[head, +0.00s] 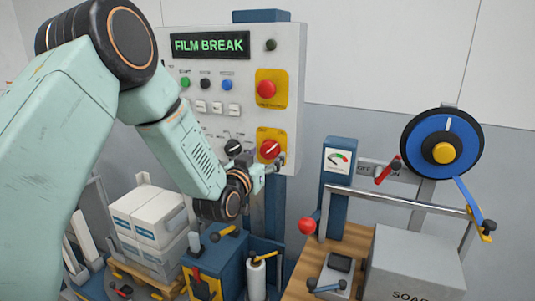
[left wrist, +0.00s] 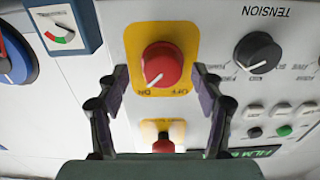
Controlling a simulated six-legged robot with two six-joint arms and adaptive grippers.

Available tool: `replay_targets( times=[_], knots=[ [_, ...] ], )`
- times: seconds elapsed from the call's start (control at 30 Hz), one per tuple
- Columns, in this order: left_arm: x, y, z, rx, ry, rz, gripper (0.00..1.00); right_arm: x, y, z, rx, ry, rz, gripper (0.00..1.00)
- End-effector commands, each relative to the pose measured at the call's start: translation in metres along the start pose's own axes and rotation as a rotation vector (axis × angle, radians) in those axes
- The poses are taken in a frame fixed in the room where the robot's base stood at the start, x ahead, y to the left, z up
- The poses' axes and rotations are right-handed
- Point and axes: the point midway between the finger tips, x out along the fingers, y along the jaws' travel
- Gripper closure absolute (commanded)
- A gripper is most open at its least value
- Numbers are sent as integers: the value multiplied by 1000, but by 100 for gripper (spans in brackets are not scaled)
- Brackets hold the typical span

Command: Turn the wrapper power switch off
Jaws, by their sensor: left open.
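The wrapper power switch (head: 270,149) is a red rotary knob on a yellow plate, low on the right of the grey control panel (head: 213,120). In the left wrist view the panel appears upside down. My left gripper (head: 277,163) is open at the knob's lower right in the head view. In the left wrist view its fingertips (left wrist: 160,76) stand on either side of the knob, apart from it in the picture. Depth to the knob is hard to judge. My right gripper is out of view.
A black tension knob (head: 233,148) sits left of the switch. A red mushroom button (head: 267,89) on yellow is above it. The display (head: 210,45) reads FILM BREAK. A gauge post (head: 337,185) and a blue reel (head: 441,148) stand right. Wrapped boxes (head: 150,213) are lower left.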

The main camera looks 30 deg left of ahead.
Motion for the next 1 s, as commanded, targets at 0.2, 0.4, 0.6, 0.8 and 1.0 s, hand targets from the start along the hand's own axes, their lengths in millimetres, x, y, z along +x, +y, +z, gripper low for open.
replay_targets(
  times=[0.2, 0.4, 0.6, 0.8, 1.0],
  knots=[
    [14, 1, 0, 0, 0, 1, 33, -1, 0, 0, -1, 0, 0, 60],
    [16, 0, 0, -1, -1, 0, 33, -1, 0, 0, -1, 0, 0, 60],
    [16, 0, 0, -1, -1, 0, 44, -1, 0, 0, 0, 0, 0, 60],
    [16, 0, 0, -1, -1, 0, 61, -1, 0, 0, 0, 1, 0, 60],
    [16, 0, 0, -1, 0, -1, 78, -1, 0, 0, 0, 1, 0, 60]
  ],
)
